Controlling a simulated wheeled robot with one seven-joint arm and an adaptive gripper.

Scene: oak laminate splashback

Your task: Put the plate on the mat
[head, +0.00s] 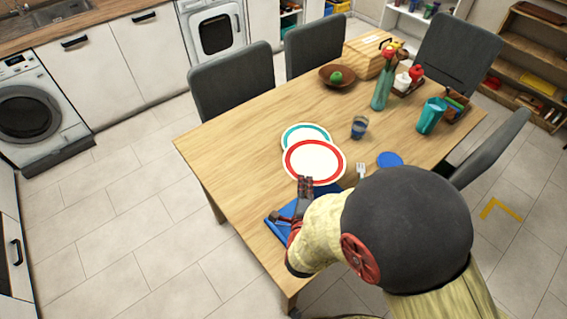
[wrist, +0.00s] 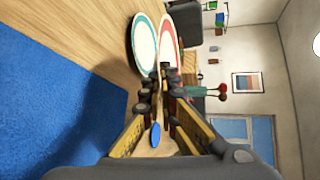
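My gripper (head: 305,182) is at the red-rimmed plate's near edge, above the mat's far side.
The table's left part is clear.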

